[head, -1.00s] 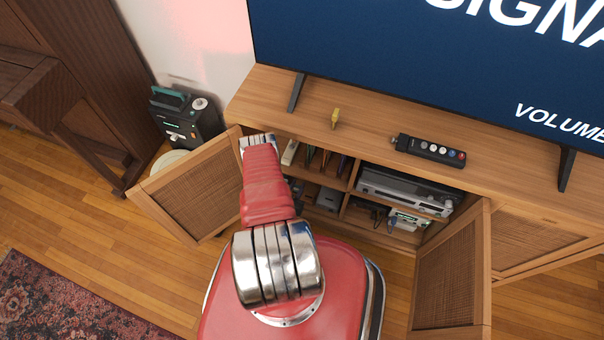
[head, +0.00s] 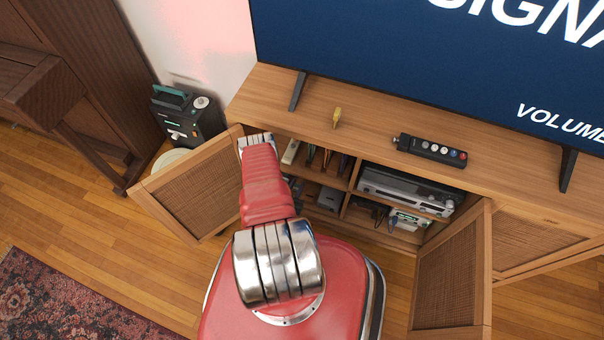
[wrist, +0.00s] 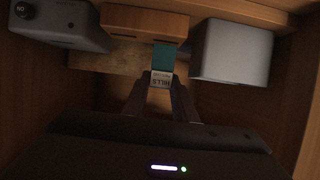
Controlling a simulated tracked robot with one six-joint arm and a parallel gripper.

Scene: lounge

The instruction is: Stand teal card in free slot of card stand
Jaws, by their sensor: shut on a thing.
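In the wrist view, my gripper (wrist: 160,90) is shut on the teal card (wrist: 163,60), between its two dark fingers. The card has a plain teal part and a white label with upside-down print. A wooden block (wrist: 145,22), which looks like the card stand, is just beyond the card. In the head view, my arm reaches into the left compartment of the open cabinet (head: 290,110), and the gripper and card are hidden there.
A dark grey box with a knob (wrist: 62,25) is left of the block, and a light grey box (wrist: 232,52) is close on the right. Compartment walls and shelf surround the gripper. Open cabinet doors (head: 190,190) flank my arm.

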